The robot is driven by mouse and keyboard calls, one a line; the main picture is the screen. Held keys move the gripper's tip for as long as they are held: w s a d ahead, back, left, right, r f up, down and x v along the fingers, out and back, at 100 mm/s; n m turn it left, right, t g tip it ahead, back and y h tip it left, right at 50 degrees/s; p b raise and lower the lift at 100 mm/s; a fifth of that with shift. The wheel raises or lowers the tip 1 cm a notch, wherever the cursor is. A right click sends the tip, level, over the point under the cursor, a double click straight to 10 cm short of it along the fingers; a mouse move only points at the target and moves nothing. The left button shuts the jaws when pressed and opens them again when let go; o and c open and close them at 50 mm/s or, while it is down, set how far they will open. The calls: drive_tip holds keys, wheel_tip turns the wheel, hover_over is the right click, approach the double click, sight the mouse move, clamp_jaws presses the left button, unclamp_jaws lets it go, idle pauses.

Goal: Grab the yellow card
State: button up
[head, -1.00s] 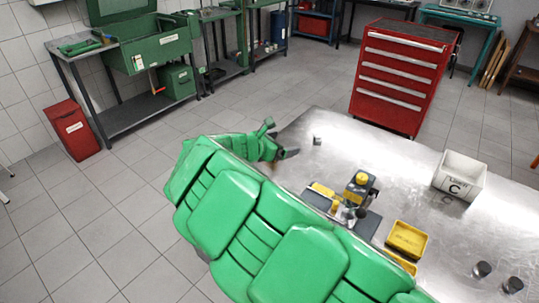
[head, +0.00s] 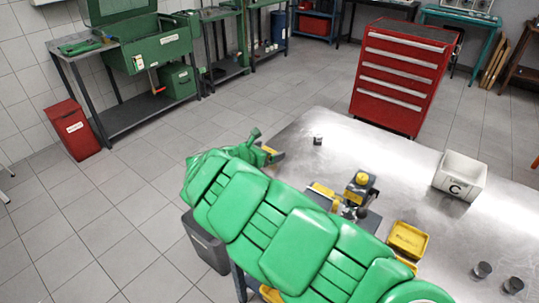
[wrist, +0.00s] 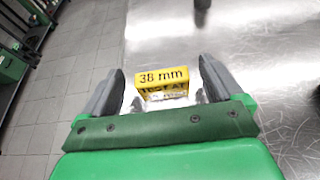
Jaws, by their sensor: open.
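The yellow card (wrist: 162,82) stands in the wrist view, marked "38 mm" in black, with a second line of lettering below and a pale, shiny lower edge. It lies between the two grey fingers of my gripper (wrist: 160,70), which is open with a gap on each side of the card. In the head view my gripper (head: 274,155) is at the table's left edge, and a small yellow patch shows by its fingers. The green arm hides most of that area. The metal table (head: 400,165) lies to the right.
A small dark piece (head: 317,139) stands beyond my gripper. A yellow-and-black device (head: 360,188), a yellow tray (head: 408,239), a white bin marked C (head: 460,176) and two dark cylinders (head: 482,270) are on the table. A grey bin (head: 205,245) stands on the floor.

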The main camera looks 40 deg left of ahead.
drive_tip(key=shift+w+f, duration=0.3)
drive_tip(key=shift+w, duration=0.3)
drive_tip(key=c, duration=1)
drive_tip(key=shift+c, duration=0.2)
